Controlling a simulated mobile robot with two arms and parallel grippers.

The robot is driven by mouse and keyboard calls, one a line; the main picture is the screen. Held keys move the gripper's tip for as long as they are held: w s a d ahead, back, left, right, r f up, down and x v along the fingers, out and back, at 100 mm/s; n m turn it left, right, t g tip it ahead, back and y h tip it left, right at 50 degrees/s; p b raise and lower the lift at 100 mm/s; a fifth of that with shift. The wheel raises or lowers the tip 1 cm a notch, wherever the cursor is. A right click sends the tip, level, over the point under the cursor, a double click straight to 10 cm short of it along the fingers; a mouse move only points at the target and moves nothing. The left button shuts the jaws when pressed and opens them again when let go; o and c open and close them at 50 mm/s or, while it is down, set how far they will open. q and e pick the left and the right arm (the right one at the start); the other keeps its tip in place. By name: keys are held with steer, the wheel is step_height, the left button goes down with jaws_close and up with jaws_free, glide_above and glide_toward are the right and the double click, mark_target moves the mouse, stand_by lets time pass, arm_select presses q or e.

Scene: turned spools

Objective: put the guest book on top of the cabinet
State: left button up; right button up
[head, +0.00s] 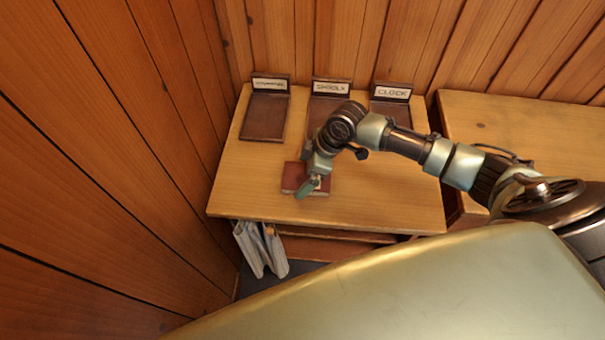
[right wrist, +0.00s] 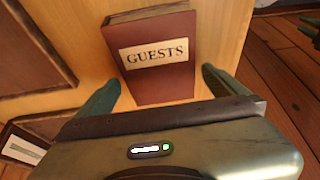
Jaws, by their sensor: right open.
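The guest book (right wrist: 158,80) is dark red with a cream "GUESTS" label and lies on the wooden cabinet top (head: 385,205). In the head view the book (head: 291,177) is partly hidden by my right gripper (head: 312,187). In the right wrist view my right gripper (right wrist: 160,90) is open, with one green finger on each side of the book's near end. I cannot tell whether the fingers touch it. My left gripper is not in view.
Behind the book stand several dark trays with upright labels: a left one (head: 264,117) with an unreadable label, a "SPOOLS" one (head: 322,110) and a "CLOCK" one (head: 391,108). Grey cloth-like items (head: 262,250) hang below the front edge. A wooden wall (head: 110,150) closes the left side.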

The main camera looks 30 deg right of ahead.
steer(key=v, duration=1)
steer(key=shift+r+b, duration=0.35)
steer(key=shift+b, duration=0.1)
steer(key=shift+s+d, duration=0.1)
